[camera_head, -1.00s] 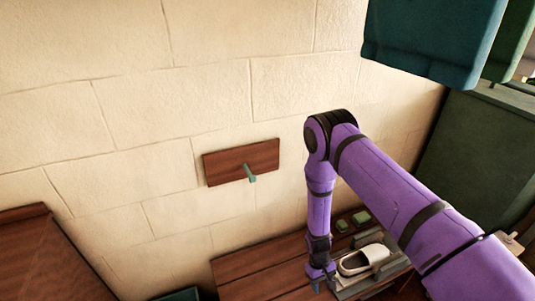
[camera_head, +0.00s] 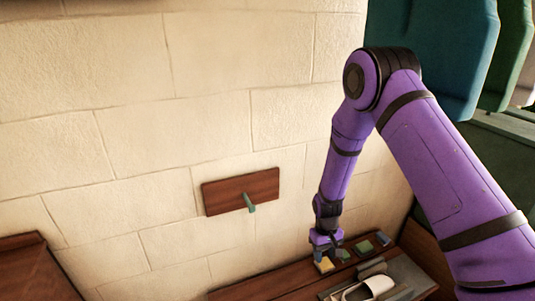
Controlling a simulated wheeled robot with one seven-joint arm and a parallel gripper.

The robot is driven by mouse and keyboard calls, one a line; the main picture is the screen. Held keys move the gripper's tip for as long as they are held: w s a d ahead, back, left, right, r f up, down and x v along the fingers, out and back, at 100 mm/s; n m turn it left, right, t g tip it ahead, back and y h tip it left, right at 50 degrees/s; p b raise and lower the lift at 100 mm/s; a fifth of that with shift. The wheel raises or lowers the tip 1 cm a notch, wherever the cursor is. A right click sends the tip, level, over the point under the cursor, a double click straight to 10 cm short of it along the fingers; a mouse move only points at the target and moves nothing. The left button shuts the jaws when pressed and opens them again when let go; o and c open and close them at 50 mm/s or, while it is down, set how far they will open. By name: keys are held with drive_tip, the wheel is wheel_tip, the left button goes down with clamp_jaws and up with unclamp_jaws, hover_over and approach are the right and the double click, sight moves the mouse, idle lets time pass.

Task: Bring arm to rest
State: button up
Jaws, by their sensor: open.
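My purple arm comes in from the lower right, bends at a high elbow, and its forearm hangs down in front of the wall. My gripper (camera_head: 325,252) is at the lower end, pointing down over the wooden shelf (camera_head: 255,287). It is open and I see nothing held in it. A yellow block (camera_head: 325,264) shows just under the fingertips; I cannot tell whether they touch it. A white slipper-shaped thing (camera_head: 366,289) lies in a grey tray (camera_head: 406,276) to the right of the gripper.
Small green blocks (camera_head: 364,246) sit on the shelf right of the gripper. A wooden wall board with a green peg (camera_head: 249,203) is to the left. Teal and green hanging things (camera_head: 455,60) are close behind my elbow. A brown wooden surface (camera_head: 35,272) is at lower left.

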drive_tip(key=s+d+r+m+t, duration=0.1)
drive_tip(key=d+r, duration=0.1)
drive_tip(key=r, duration=0.9)
drive_tip(key=s+d+r+t+y, duration=0.1)
drive_tip(key=s+d+r, duration=0.1)
drive_tip(key=r, duration=0.9)
drive_tip(key=s+d+r+m+t, duration=0.1)
drive_tip(key=d+r+t, duration=0.1)
drive_tip(key=r, duration=0.9)
drive_tip(key=s+d+r+t, duration=0.1)
drive_tip(key=s+d+r, duration=0.2)
drive_tip(key=s+r, duration=0.5)
drive_tip(key=s+d+r+m+t, duration=0.1)
drive_tip(key=s+r, duration=0.7)
drive_tip(key=s, duration=0.8)
drive_tip(key=shift+d+r+t, duration=0.25)
drive_tip(key=shift+d+t, duration=0.55)
drive_tip(key=shift+d, duration=0.15)
